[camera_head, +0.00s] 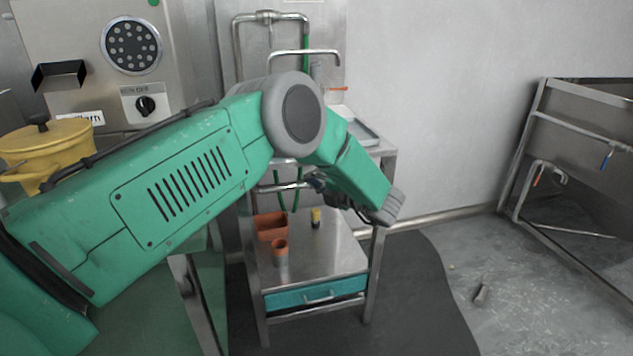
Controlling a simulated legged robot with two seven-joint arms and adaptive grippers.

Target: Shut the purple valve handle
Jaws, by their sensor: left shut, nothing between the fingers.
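I see no handle that is clearly purple. A small blue handle (606,160) hangs from the pipe on the steel unit at the right; its exact hue is hard to tell. My left arm comes in from the left and bends down in front of the steel cart. My left gripper (317,181) shows small and dark beside the forearm, partly hidden by it. It is shut and empty, over the cart's lower shelf and far from the blue handle. My right gripper is not in view.
The steel cart (335,262) carries an orange box (270,226), an orange cup (281,250) and a yellow-and-black item (316,217). A red-orange handle (338,89) is near the tap. A yellow pot (45,150) stands left. Floor between cart and right unit is mostly clear.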

